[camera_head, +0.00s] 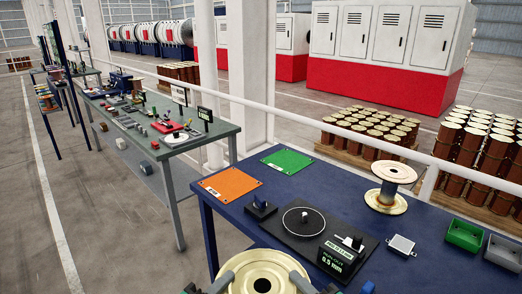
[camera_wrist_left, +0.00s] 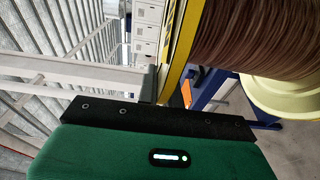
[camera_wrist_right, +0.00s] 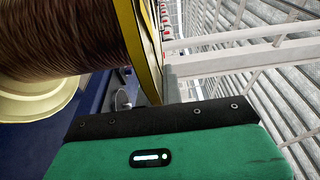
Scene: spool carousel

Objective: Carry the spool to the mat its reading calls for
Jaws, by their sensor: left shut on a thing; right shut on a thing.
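A spool with a pale gold flange (camera_head: 262,282) is at the bottom edge of the head view, partly cut off. Brown wire is wound on it, seen in the left wrist view (camera_wrist_left: 260,35) and the right wrist view (camera_wrist_right: 60,40). My left gripper (camera_head: 223,283) and right gripper (camera_head: 300,284) are shut on opposite sides of its flange rim. An orange mat (camera_head: 230,183) and a green mat (camera_head: 287,160) lie bare on the blue table; their labels are too small to read. A black measuring device with a round disc (camera_head: 303,221) has a display (camera_head: 335,258) showing "0.5 mm".
A small grey box (camera_head: 401,244), green bin (camera_head: 464,235) and grey bin (camera_head: 504,252) are further right. A black block (camera_head: 260,209) sits beside the orange mat. A white rail (camera_head: 300,118) runs behind the table.

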